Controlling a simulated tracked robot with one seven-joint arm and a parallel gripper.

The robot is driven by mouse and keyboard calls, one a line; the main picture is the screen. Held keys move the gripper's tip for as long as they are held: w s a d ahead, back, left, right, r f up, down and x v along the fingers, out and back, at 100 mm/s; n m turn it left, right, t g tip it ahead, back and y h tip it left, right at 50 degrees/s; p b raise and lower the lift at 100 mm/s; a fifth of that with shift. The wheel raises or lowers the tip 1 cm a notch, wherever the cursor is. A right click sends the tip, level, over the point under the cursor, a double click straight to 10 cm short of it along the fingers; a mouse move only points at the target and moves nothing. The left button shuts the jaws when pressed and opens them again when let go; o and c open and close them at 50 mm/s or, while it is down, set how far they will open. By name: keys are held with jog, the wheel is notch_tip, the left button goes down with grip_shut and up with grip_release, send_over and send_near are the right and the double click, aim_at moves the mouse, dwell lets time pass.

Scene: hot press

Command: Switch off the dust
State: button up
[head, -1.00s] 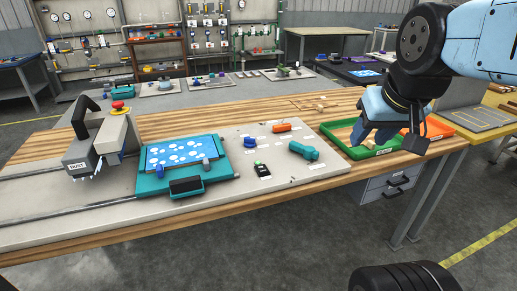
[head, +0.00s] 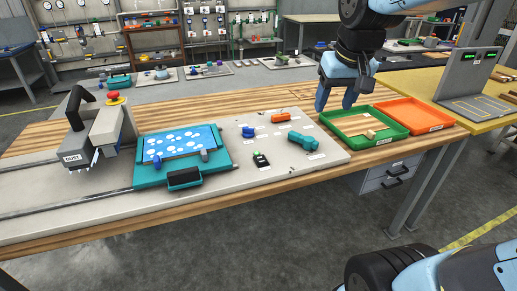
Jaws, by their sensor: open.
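A grey unit labelled DUST (head: 76,160) stands at the left end of the bench, with a black handle and a red button (head: 115,97) on a yellow base at its top. Small pale levers or tips show at its lower front; I cannot tell whether one is a switch or how it is set. My gripper (head: 336,101) is open and empty, fingers pointing down, behind the left part of the green tray (head: 402,132) in the picture. It is far to the right of the DUST unit.
A teal fixture (head: 223,168) with a blue patterned plate is beside the DUST unit. A small black device with a green top (head: 261,160), a blue piece (head: 248,132), an orange piece (head: 281,117) and a teal tool (head: 301,140) lie on the grey board. An orange tray (head: 447,122) is at right.

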jog(key=w+a+f+n+g, duration=0.15)
jog(key=w+a+f, duration=0.25)
jog(key=w+a, duration=0.45)
jog(key=g, duration=0.2)
send_over(259, 157)
notch_tip(259, 157, down, 9)
jog(key=shift+n, duration=0.35)
notch_tip(259, 157, down, 13)
jog(key=shift+w+f, duration=0.15)
jog(key=shift+f, duration=0.05)
